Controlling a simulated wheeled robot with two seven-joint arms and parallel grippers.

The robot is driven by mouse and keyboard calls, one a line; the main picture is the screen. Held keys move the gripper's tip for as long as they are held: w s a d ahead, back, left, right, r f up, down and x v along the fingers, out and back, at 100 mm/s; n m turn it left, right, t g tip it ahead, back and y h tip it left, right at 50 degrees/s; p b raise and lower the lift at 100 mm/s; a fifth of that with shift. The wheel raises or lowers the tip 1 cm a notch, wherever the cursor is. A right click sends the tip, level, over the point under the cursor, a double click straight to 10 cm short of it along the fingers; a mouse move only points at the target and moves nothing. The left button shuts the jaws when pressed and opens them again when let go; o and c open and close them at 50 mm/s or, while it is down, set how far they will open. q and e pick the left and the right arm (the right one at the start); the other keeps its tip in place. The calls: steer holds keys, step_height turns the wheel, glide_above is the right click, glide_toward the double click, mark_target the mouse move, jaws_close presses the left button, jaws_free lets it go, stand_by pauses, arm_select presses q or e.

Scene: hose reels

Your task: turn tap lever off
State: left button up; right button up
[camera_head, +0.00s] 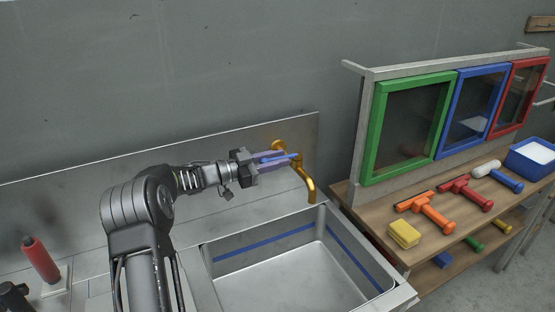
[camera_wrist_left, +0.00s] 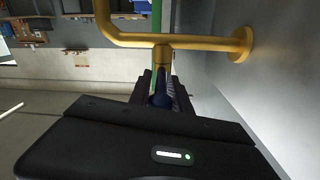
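The golden tap (camera_head: 308,185) comes out of the sink's back wall, its spout bent down over the basin. Its blue lever (camera_head: 284,157) points left toward my left gripper (camera_head: 272,158). The gripper's fingers lie on either side of the lever. In the left wrist view, the tap's golden pipe (camera_wrist_left: 185,41) crosses the top, and the dark blue lever (camera_wrist_left: 160,92) shows between the dark fingers (camera_wrist_left: 162,88). I cannot tell whether the fingers press on it. My right gripper is out of view.
The steel sink basin (camera_head: 222,246) is below the tap, with a blue line inside. A red-handled tool (camera_head: 40,260) stands at left. On the right, a wooden bench (camera_head: 375,222) holds squeegees, a yellow sponge (camera_head: 404,235) and a blue tub (camera_head: 516,164), with framed panes behind.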

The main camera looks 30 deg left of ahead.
arm_select(q)
steer(key=shift+o, duration=1)
steer(key=shift+w+a, duration=0.1)
steer(key=shift+s+a, duration=0.15)
steer(key=shift+s, duration=0.1)
steer(key=b+v, duration=0.2)
steer(key=v, duration=0.5)
steer(key=shift+s+r, duration=0.1)
